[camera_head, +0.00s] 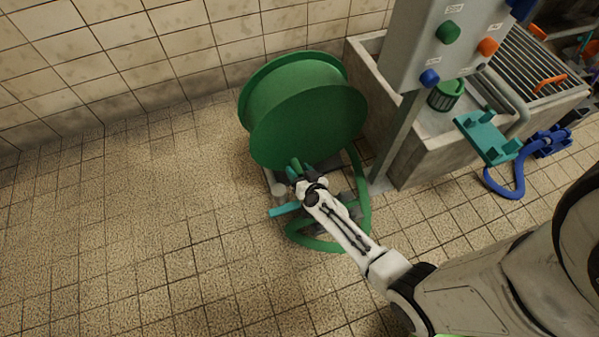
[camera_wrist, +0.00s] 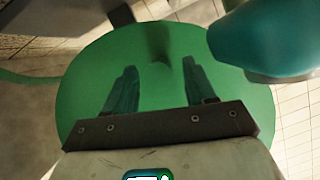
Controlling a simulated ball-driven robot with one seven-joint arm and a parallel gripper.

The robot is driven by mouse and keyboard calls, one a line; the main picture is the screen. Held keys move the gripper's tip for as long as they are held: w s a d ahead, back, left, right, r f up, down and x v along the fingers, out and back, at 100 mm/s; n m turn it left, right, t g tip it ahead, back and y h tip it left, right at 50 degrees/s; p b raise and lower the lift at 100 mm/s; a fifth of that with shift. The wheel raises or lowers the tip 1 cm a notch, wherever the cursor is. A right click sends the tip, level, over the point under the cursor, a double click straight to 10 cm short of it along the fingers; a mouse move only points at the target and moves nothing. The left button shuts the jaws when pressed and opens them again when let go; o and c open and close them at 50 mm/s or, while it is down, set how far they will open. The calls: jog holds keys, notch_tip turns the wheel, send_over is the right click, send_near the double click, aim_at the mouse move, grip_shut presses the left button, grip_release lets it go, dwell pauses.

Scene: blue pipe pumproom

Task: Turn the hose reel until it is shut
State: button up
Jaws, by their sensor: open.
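The green hose reel (camera_head: 308,122) stands on the floor against the tiled wall, and its round side disc faces me. In the wrist view the reel's disc (camera_wrist: 160,95) fills the middle of the picture. My gripper (camera_head: 296,167) is open at the disc's lower edge. In the wrist view its two fingers (camera_wrist: 158,80) are apart with nothing seen between them; I cannot tell if they touch the disc. A teal bar (camera_head: 284,210) sticks out left, below my gripper. A thick teal rounded piece (camera_wrist: 268,42) is close at the wrist view's upper right.
A green hose (camera_head: 364,205) loops on the floor right of and behind my arm. A concrete trough (camera_head: 420,150) and a grey button panel (camera_head: 430,40) stand to the right. A teal bracket (camera_head: 489,137) and blue hose (camera_head: 505,185) are farther right. The left floor is clear.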

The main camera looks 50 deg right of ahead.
jog(key=shift+c, duration=0.3)
grip_shut()
dwell(0.4)
